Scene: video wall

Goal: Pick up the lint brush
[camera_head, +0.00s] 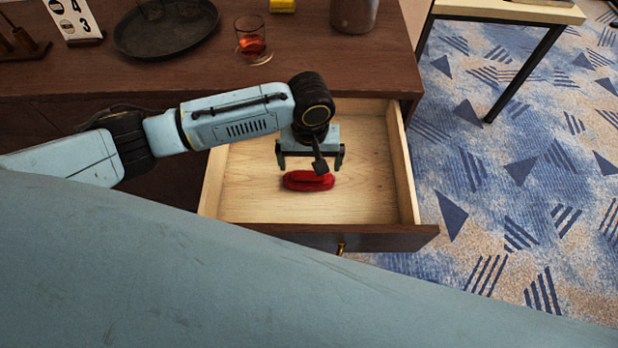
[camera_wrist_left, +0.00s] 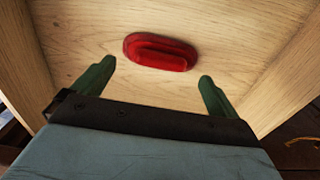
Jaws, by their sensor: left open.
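The lint brush (camera_head: 308,181) is a red, rounded, oblong object lying on the light wooden bottom of an open drawer (camera_head: 377,210). My left gripper (camera_head: 310,165) is over the drawer, open and empty, with its two fingers spread close to the brush in the head view. In the left wrist view the brush (camera_wrist_left: 161,52) lies beyond the two fingertips of the gripper (camera_wrist_left: 158,72), roughly centred between them and apart from them. My right gripper is in neither view.
The dark wooden desk top (camera_head: 340,62) above the drawer holds a round dark tray (camera_head: 165,35), a glass with amber liquid (camera_head: 251,45), a brown pot (camera_head: 353,12) and a number card (camera_head: 75,18). Drawer walls surround the brush. Patterned carpet lies to the right.

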